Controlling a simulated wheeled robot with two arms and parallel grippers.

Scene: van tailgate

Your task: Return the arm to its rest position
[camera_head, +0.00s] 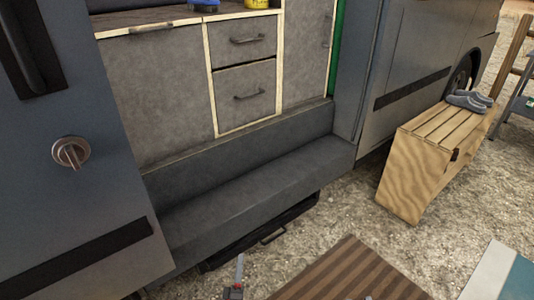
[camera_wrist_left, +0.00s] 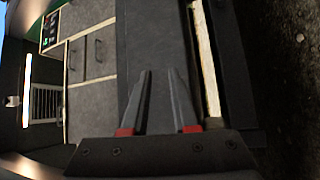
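My left gripper (camera_head: 239,270) shows at the bottom edge of the head view, in front of the van's step and above the gravel. Only a grey finger and a red part of it show there. In the left wrist view my left gripper (camera_wrist_left: 159,72) has its two grey fingers apart, with nothing between them. The dark step of the van lies beyond the fingers. A tiny light tip at the bottom edge of the head view, over the striped mat, may be my right gripper; too little shows to tell its state.
The van's grey step (camera_head: 260,190) and drawers (camera_head: 245,85) are ahead. A wooden slatted bench (camera_head: 415,170) with grey shoes (camera_head: 468,101) stands at the right. A brown striped mat (camera_head: 350,275) lies on the gravel (camera_head: 345,215).

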